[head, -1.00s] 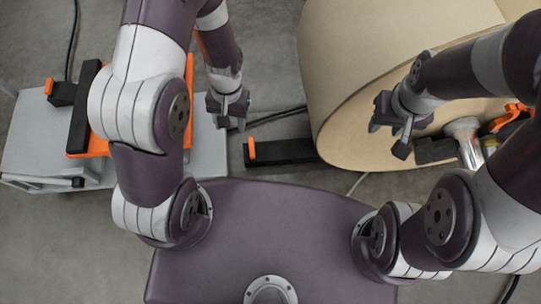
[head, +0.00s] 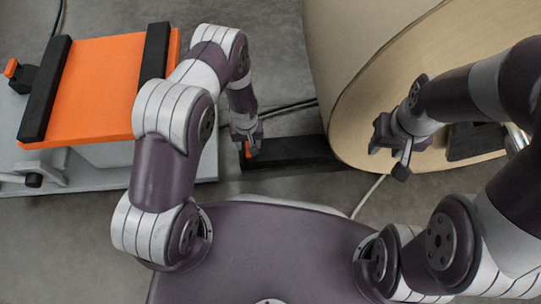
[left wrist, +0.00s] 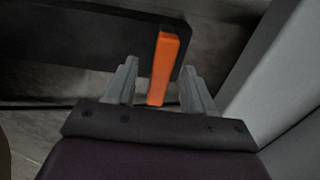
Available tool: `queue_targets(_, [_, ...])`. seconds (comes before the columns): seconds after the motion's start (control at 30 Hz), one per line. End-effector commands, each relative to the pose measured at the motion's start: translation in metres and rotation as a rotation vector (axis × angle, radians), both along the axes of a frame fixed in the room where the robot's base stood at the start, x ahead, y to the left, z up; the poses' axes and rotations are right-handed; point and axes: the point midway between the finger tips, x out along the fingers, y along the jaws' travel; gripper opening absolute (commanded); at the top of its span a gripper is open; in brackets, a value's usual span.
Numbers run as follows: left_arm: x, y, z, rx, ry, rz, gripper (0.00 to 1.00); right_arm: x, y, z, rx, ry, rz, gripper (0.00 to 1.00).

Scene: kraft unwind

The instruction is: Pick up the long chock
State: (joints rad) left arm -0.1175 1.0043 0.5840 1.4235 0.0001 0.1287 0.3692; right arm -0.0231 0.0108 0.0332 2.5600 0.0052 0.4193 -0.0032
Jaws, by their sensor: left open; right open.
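The long chock (head: 292,154) is a long black bar with an orange upright grip at its left end. It lies on the floor by the foot of the big kraft roll. My left gripper (head: 248,147) is over the orange grip in the head view and partly hides it. In the left wrist view the orange grip (left wrist: 164,68) stands between the two open fingers of my left gripper (left wrist: 160,82), with a gap on each side. The black bar (left wrist: 85,38) runs off to the left there. My right gripper (head: 390,155) is open in front of the roll, apart from the chock.
The large kraft roll (head: 345,75) stands at the right of the chock. A grey cart (head: 130,155) with an orange top (head: 95,85) and black bars stands at the left. Cables (head: 285,107) lie on the floor behind the chock.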

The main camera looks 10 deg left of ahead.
Motion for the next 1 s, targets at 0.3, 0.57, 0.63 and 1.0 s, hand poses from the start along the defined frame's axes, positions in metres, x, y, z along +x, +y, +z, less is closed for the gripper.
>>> queue_targets(0.3, [0.006,0.003,-0.043,0.0,0.001,0.0,0.53,0.0,0.0,-0.04,0.0,0.0,0.0,0.43])
queue_targets(0.57, [0.006,0.003,-0.041,0.001,0.001,0.0,0.08,0.0,0.0,-0.038,0.0,0.0,0.0,0.43])
queue_targets(0.63, [0.006,0.003,-0.041,0.001,0.001,0.0,0.0,0.0,0.0,-0.038,0.0,0.0,0.0,0.43])
queue_targets(1.0, [0.007,0.003,-0.037,0.0,-0.001,-0.001,0.0,0.0,0.0,-0.034,0.0,0.0,0.0,0.43])
